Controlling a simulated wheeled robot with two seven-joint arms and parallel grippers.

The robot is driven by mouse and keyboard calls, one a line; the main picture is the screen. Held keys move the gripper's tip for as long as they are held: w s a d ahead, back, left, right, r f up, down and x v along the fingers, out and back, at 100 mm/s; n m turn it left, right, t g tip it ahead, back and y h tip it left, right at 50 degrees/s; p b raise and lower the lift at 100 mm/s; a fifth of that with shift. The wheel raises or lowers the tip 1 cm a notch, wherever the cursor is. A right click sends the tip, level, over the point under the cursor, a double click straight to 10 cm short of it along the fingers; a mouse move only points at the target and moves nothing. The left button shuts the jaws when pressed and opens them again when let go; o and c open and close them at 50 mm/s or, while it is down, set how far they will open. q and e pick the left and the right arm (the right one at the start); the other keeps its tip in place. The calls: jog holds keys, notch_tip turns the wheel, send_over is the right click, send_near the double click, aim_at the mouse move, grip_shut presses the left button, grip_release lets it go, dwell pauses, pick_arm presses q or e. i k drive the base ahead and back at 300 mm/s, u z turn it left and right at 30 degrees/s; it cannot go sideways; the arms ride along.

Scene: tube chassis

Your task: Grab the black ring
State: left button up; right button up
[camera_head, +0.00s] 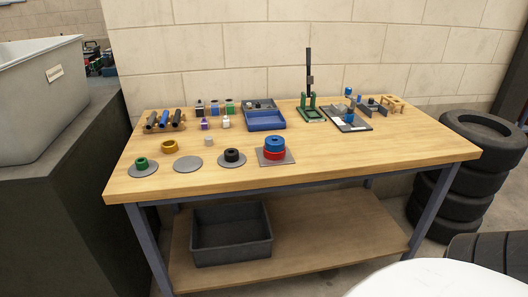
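The black ring (232,154) sits on a flat grey disc (240,164) near the front middle of the wooden table. It lies flat, with its hole facing up. To its right, a blue ring (274,142) is stacked on a red ring (274,154) on a square grey plate (288,160). To its left are a bare grey disc (187,163) and a green ring (141,162) on another grey disc. Neither of my grippers is in view.
A yellow ring (169,147) and a small pale cylinder (209,142) lie behind the discs. A blue tray (265,122), a green-based press (311,112) and other fixtures stand farther back. A dark bin (231,252) is on the lower shelf. Tires (484,132) are stacked at right.

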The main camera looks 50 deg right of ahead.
aim_at(232, 155)
jog(key=z, duration=1.2)
jog(key=i, duration=0.25)
jog(key=z, duration=0.05)
